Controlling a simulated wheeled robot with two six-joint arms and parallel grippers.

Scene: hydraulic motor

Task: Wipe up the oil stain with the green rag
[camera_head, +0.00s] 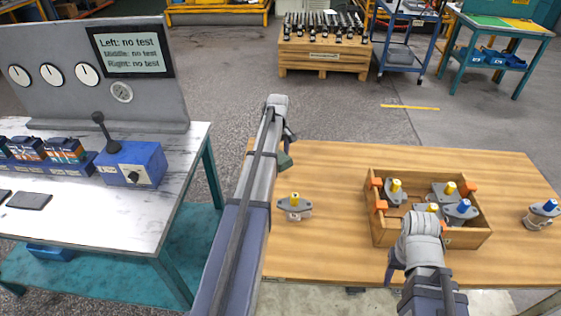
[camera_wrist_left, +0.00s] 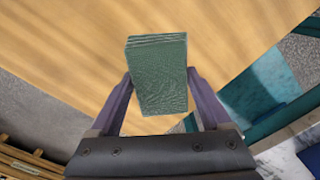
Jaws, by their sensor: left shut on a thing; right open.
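The green rag (camera_wrist_left: 158,78) is a folded block between the two fingers of my left gripper (camera_wrist_left: 158,95), which is shut on it. In the head view a small part of the rag (camera_head: 285,163) shows beside my left arm, near the left edge of the wooden table. My left gripper (camera_head: 284,152) is mostly hidden behind its arm there. My right gripper (camera_head: 392,270) is open near the front of the wooden crate, its fingers largely hidden by its wrist. I cannot make out an oil stain in either view.
The wooden table (camera_head: 335,165) holds a motor (camera_head: 294,207), a crate (camera_head: 400,235) with several motors, and a blue-topped motor (camera_head: 543,213) at right. A test bench (camera_head: 75,215) with gauges stands left, across a gap. The table's back strip is clear.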

